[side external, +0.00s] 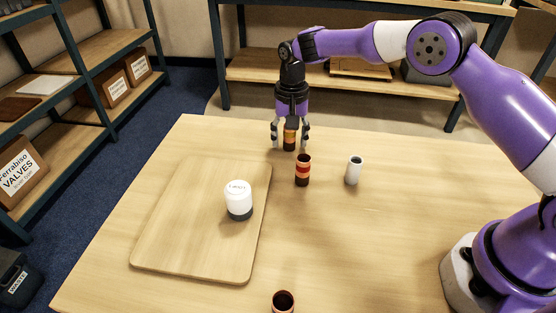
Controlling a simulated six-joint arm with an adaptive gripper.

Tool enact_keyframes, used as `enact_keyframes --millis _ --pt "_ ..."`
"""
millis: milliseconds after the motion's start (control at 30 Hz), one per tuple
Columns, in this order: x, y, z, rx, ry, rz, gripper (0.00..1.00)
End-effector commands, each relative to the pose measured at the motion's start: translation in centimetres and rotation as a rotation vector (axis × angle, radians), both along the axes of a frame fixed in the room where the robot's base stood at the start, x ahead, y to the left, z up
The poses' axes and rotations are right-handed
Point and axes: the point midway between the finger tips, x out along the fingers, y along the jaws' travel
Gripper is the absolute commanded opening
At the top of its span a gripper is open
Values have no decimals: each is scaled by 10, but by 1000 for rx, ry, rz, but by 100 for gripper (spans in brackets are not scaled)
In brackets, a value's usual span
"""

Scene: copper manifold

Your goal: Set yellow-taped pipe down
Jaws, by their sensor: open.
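The yellow-taped pipe (290,141) is a short copper-brown tube with a yellow-orange band. It is upright near the far edge of the table and appears to rest on the tabletop. My gripper (290,147) points down over it, with one finger on each side. The fingers are open, and the left one looks apart from the pipe. The pipe's top is partly hidden under the gripper.
A red-taped copper pipe (303,171) stands close in front of my gripper. A pale grey cylinder (354,171) stands to its right. A wooden board (190,235) carries a white, dark-based jar (239,200). Another copper pipe (283,302) is at the near edge.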

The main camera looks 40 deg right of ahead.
Motion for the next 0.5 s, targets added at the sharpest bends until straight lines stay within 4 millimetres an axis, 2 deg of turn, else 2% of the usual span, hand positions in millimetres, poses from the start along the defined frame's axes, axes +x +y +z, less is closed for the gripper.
enact_keyframes --millis 167,267,500 --pt "1 0 13 0 -5 0 62" --pt "1 0 32 1 -6 0 62" --pt "1 0 91 2 -6 0 62"
